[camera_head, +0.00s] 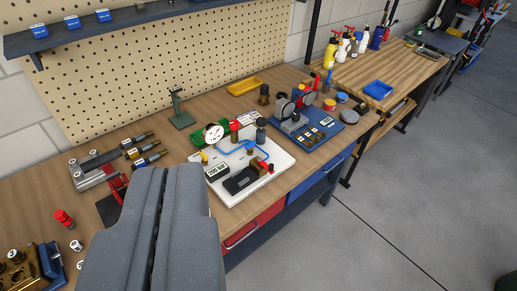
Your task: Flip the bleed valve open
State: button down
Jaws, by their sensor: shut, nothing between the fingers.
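My gripper (166,176) fills the lower left, its two grey fingers pressed together with only a thin dark seam between them and nothing held. Beyond its tips a white board (283,178) lies on the wooden bench. The board carries a round gauge (214,133), a blue tube (232,150), a display box reading what looks like "200 BAR" (217,171), and a dark block (241,181). Small red parts (263,165) sit at the block's right end, and a yellow part (204,157) stands at the left. I cannot tell which is the bleed valve or its lever position. My gripper is apart from all of them.
A blue board with fittings (335,133) is right of the white one. A green stand (180,110) and yellow tray (244,86) are behind. The floor at right is clear.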

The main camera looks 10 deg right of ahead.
aim_at(249, 146)
jog(key=z, duration=0.4)
jog(key=i, duration=1.2)
jog(key=u, duration=0.2)
